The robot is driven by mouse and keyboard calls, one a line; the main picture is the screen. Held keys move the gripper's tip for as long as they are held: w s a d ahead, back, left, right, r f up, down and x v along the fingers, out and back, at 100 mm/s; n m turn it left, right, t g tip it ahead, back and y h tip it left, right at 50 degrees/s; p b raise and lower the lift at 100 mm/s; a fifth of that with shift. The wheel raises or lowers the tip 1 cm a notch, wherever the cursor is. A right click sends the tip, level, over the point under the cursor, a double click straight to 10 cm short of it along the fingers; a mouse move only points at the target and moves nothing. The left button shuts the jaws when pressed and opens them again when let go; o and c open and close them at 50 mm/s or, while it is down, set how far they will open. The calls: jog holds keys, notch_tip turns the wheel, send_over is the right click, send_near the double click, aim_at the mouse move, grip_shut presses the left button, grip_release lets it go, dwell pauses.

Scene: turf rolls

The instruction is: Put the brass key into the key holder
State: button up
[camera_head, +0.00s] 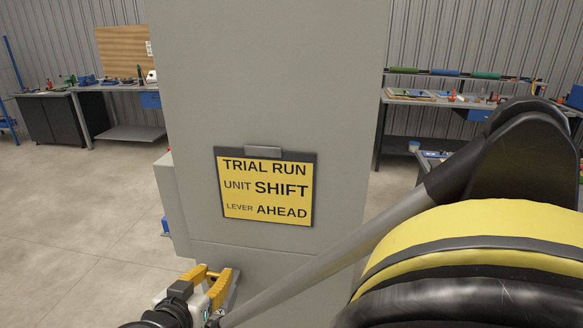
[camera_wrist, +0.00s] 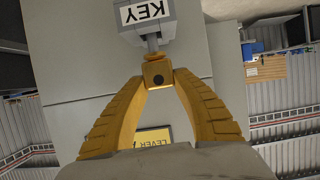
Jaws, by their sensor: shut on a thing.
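In the wrist view, my gripper (camera_wrist: 156,76) is shut, its two yellow fingers meeting on a small brass-coloured block with a dark hole, which I take as the head of the brass key (camera_wrist: 155,70). A grey holder with a white KEY label (camera_wrist: 147,12), shown upside down, is right beyond the fingertips. Its narrow grey part lines up with the key. I cannot tell whether the key is inside it or only close to it. In the head view my gripper (camera_head: 212,284) is low, in front of the grey cabinet; the key cannot be made out there.
A tall grey cabinet (camera_head: 265,80) fills the middle, bearing a yellow sign (camera_head: 266,190) reading "TRIAL RUN UNIT SHIFT LEVER AHEAD". Workbenches with tools stand behind at left (camera_head: 130,88) and right (camera_head: 440,97). The floor at left (camera_head: 70,220) is clear.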

jog(key=shift+f+b, duration=1)
jog(key=shift+f, duration=0.2)
jog(key=o, duration=1.2)
jog(key=shift+s+r, duration=0.1)
jog(key=v, duration=0.7)
jog(key=shift+s+r, duration=0.1)
jog(key=shift+s, duration=0.05)
